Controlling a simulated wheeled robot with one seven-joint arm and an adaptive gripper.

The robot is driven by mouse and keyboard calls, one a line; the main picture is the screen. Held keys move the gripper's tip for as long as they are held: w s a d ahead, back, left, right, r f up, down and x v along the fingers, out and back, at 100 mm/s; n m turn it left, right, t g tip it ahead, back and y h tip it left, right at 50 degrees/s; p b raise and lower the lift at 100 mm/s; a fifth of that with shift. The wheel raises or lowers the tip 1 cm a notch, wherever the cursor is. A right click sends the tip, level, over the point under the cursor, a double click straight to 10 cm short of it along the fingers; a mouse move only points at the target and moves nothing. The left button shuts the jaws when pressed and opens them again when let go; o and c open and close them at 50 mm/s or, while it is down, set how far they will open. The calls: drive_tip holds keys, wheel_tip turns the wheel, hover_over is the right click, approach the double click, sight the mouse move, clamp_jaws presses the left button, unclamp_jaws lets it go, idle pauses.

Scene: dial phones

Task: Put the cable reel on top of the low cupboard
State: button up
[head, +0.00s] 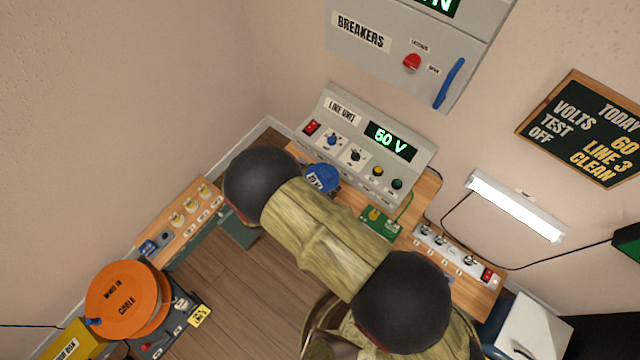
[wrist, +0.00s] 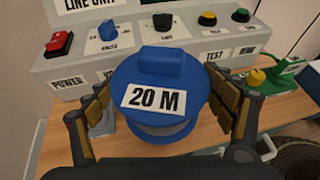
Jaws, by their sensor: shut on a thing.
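A blue cable reel (wrist: 160,88) with a white "20 M" label is between the fingers of my gripper (wrist: 160,110), which is shut on it. The reel is upright in the wrist view, in front of the grey line unit. It also shows in the head view (head: 322,178), partly hidden by my arm. A low wood-topped unit with a dark green body (head: 180,238) stands along the left wall, with several small pale items and a blue item on it. A white box-like cabinet (head: 532,325) is at the lower right. I cannot tell which is the low cupboard.
The grey line unit (head: 366,140) reads 50 V on the wooden bench (head: 428,186). A green circuit board (head: 380,221) and a power strip (head: 455,253) lie on the bench. A large orange cable drum (head: 125,300) stands lower left. Wooden floor (head: 235,285) between is clear.

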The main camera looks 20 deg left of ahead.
drive_tip(key=shift+w+a+f+b, duration=0.25)
drive_tip(key=shift+w+a+f, duration=0.1)
drive_tip(key=shift+f, duration=0.15)
drive_tip(key=shift+w+a+f+b, duration=0.2)
drive_tip(key=shift+w+f+b, duration=0.1)
drive_tip(key=shift+f, duration=0.2)
drive_tip(key=shift+f+b, duration=0.5)
drive_tip(key=shift+f, duration=1)
drive_tip(key=o, duration=1.7)
drive_tip(key=shift+f, duration=0.15)
drive_tip(key=shift+c, duration=0.2)
drive_tip(key=p+v, duration=0.4)
drive_tip(key=v, duration=0.8)
drive_tip(key=shift+p, duration=0.3)
